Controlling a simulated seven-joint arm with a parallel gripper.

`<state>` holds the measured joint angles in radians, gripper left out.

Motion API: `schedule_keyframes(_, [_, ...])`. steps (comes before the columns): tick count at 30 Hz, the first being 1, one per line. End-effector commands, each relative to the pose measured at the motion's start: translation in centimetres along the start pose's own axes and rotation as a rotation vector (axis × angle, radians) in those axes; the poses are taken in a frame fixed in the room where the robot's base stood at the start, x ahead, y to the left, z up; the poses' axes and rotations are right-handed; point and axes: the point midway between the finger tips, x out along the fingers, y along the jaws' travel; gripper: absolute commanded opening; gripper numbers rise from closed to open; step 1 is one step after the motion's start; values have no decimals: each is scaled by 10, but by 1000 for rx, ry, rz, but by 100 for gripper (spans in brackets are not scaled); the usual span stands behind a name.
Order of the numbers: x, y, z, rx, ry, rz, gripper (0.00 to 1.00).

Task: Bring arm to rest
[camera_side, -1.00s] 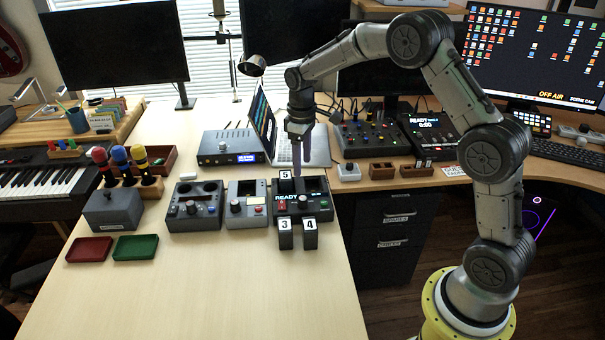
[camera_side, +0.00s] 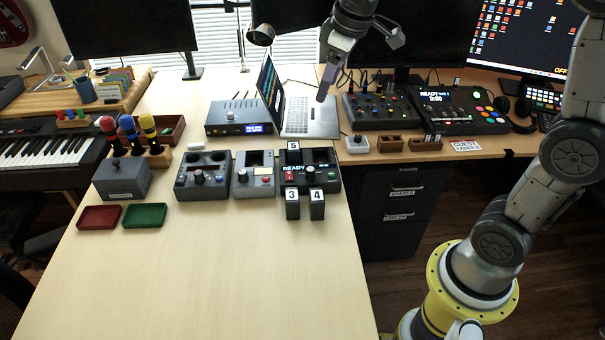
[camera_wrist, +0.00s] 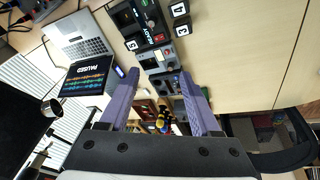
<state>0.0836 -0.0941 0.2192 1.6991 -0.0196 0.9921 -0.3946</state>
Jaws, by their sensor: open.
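My gripper (camera_side: 323,92) is raised in the air at the top centre of the side view, in front of the laptop as seen there. Its purple fingers also show in the wrist view (camera_wrist: 160,86), spread apart with nothing between them. The dark device with the READY screen (camera_side: 311,170) stands on the desk below. Block 5 (camera_side: 293,152) sits at its top left, and block 3 (camera_side: 292,204) and block 4 (camera_side: 316,204) stand at its front edge. The gripper is clear of all of them.
The laptop (camera_side: 310,116) stands open behind the devices. A mixer (camera_side: 383,112) and a second READY console (camera_side: 455,112) lie to the right. The front desk is bare.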

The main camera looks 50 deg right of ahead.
Motion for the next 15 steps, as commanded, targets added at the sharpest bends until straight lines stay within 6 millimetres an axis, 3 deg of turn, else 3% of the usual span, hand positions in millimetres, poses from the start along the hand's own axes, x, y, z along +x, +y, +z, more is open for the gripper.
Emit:
schedule_keyframes(1, [-20,-10,14,5,34,9,64])
schedule_keyframes(3, [-40,-24,35,23,73,17,64])
schedule_keyframes(7, [-67,-49,79,64,142,26,64])
schedule_keyframes(11, [-75,-74,129,120,196,24,64])
schedule_keyframes(15, [-63,-94,176,197,219,11,64])
